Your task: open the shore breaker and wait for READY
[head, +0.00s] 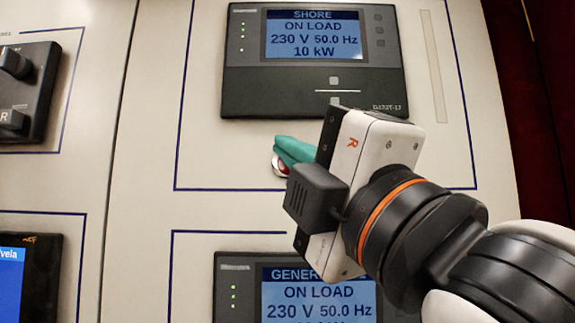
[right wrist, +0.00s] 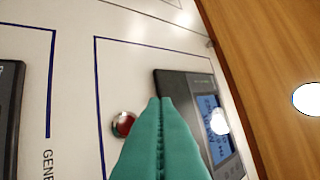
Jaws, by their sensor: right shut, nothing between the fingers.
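The SHORE breaker panel's black unit (head: 235,92) has a blue screen (head: 313,35) reading ON LOAD, 230 V, 50.0 Hz, 10 kW. Below it is a red button (head: 280,165) in a metal ring, partly hidden by my right gripper's fingers. In the right wrist view the red button (right wrist: 124,124) shows just left of the fingers. My right gripper (head: 283,147) has teal fingers, shut and empty, with the tips by the button; I cannot tell if they touch anything. It also shows in the right wrist view (right wrist: 160,101). My left gripper is not in view.
The generator unit (head: 232,262) below also reads ON LOAD, partly hidden by my right arm. Another panel with black switches (head: 14,62) and a blue screen (head: 14,285) stands at left. A brown wooden surface (right wrist: 262,60) lies right in the right wrist view.

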